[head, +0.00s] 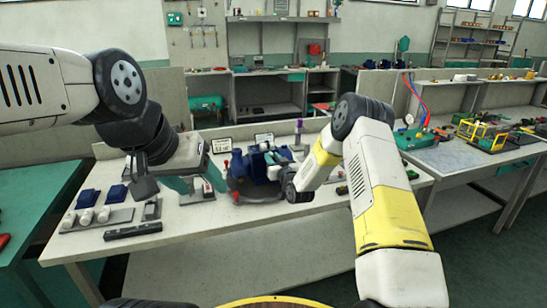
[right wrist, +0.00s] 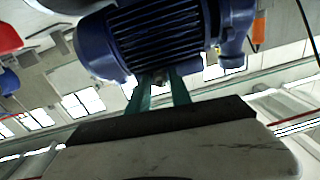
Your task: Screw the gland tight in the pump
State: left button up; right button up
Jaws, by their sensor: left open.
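The blue pump (head: 240,168) stands on the white bench in the middle of the head view. Its finned blue motor body (right wrist: 165,38) fills the top of the right wrist view. My right gripper (right wrist: 158,80) points at the underside of this body. Its two green fingers stand a little apart, with a small dark metallic part between their tips. I cannot tell whether they grip it or whether it is the gland. My left gripper (head: 202,184) is open and empty above the bench, left of the pump.
Blue blocks (head: 117,193), white rounded parts (head: 87,217) and a dark bar (head: 133,231) lie on the bench's left side. Small signs (head: 222,146) stand behind the pump. A side bench with yellow frames (head: 487,133) is at the right. The bench's front edge is mostly clear.

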jog(key=shift+o, duration=0.6)
jog(key=n, duration=0.3)
jog(key=shift+n, duration=0.4)
jog(key=shift+n, duration=0.4)
grip_shut()
jog(key=shift+m, duration=1.8)
